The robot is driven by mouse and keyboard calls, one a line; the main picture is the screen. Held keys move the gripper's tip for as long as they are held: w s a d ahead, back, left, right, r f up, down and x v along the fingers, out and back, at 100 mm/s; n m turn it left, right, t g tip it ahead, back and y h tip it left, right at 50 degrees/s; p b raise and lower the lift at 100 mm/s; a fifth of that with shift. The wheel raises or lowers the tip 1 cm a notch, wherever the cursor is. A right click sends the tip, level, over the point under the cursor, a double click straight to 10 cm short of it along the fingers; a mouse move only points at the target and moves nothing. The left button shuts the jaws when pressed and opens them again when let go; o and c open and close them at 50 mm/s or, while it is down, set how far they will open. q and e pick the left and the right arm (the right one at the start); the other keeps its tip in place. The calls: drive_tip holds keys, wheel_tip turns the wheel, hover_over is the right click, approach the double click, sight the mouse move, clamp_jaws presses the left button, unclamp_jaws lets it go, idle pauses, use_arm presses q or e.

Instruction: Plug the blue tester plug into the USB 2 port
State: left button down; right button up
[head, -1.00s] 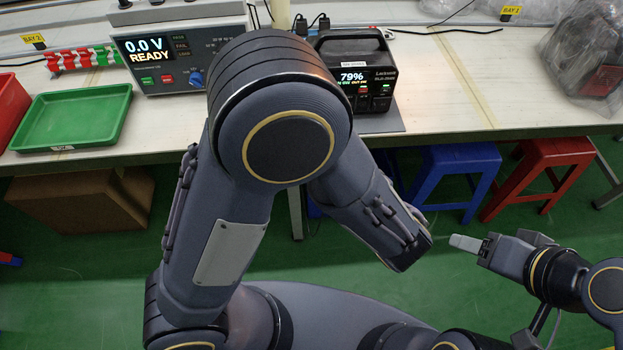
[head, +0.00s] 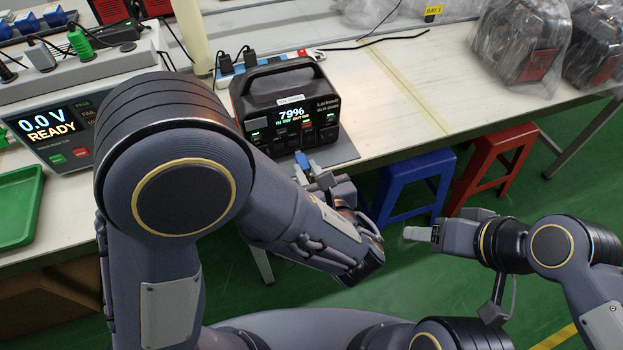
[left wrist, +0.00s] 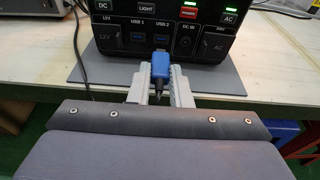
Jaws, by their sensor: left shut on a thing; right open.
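The blue tester plug (left wrist: 160,68) is held upright between the fingers of my left gripper (left wrist: 160,88), its metal tip pointing at the power station. It also shows in the head view (head: 302,160), in front of the station's lower front. The black power station (head: 285,100) reads 79%. In the left wrist view its USB 2 port (left wrist: 161,38) is just above the plug's tip, and the USB 1 port (left wrist: 137,38) is to its left. The tip appears apart from the port; the exact gap is unclear. My right gripper (head: 420,233) is empty, away from the bench.
The power station stands on a grey mat (head: 345,150). A tester reading 0.0 V READY (head: 47,125) and a green tray (head: 20,205) are to the left. Blue (head: 415,180) and red (head: 500,160) stools stand below the bench edge. The bench right of the station is mostly clear.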

sight(302, 159)
use_arm(q)
drive_tip(key=shift+w+a, duration=0.3)
drive_tip(key=shift+w, duration=0.6)
drive_tip(key=shift+w+a, duration=0.3)
drive_tip(key=shift+w, duration=0.55)
idle(1.1)
drive_tip(key=c, duration=1.3)
unclamp_jaws()
drive_tip(key=shift+o, duration=0.2)
drive_tip(key=v, duration=0.8)
drive_tip(key=shift+w, duration=0.1)
